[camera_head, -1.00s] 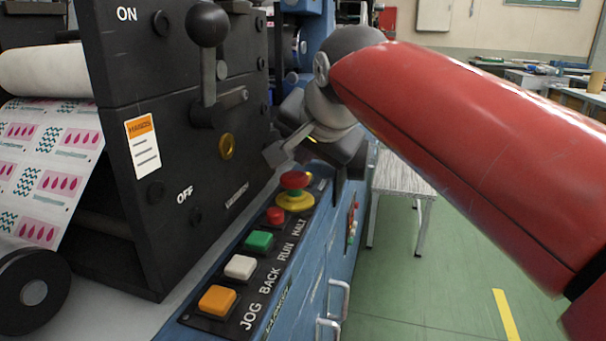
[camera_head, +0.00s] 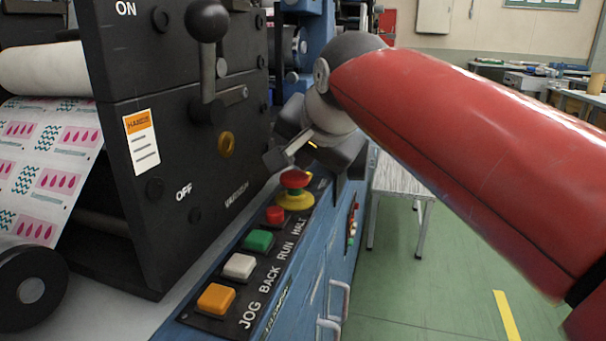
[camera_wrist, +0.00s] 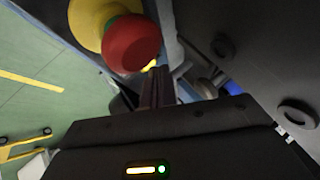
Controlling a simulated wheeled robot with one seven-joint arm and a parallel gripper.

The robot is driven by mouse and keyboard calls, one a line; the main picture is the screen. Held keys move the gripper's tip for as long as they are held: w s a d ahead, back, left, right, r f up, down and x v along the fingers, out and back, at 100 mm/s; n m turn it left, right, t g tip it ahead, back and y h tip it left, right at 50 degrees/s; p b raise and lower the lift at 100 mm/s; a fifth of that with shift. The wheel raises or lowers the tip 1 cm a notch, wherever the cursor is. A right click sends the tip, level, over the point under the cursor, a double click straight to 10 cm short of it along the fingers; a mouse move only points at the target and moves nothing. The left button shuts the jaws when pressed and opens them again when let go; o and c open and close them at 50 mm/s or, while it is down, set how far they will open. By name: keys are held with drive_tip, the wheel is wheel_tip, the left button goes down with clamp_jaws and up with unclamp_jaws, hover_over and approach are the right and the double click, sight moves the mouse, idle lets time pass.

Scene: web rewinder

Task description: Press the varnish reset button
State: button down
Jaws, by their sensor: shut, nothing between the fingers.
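A black machine panel (camera_head: 165,230) carries a small label (camera_head: 237,196) that seems to read VARNISH. A brass-yellow ring-shaped button (camera_head: 227,144) sits above that label; I cannot tell for certain that it is the varnish reset button. My gripper (camera_head: 272,160) is just right of the panel, above the red mushroom button (camera_head: 294,179) on its yellow base (camera_head: 296,200). In the wrist view my fingers (camera_wrist: 157,78) are shut and empty, close to the same red mushroom button (camera_wrist: 131,43). The ring-shaped button cannot be identified there.
A console below holds a small red button (camera_head: 275,214), a green button (camera_head: 258,240), a white button (camera_head: 239,266) and an orange button (camera_head: 216,298). A black-knobbed lever (camera_head: 208,60) juts from the panel.

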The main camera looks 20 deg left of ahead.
drive_tip(key=shift+f+b, duration=0.35)
drive_tip(key=shift+f, duration=0.2)
idle(0.5)
drive_tip(key=shift+r+p, duration=0.9)
drive_tip(key=shift+r, duration=0.1)
wheel_tip(320, 180, up, 5)
drive_tip(key=p, duration=0.4)
drive_tip(key=shift+p, duration=0.4)
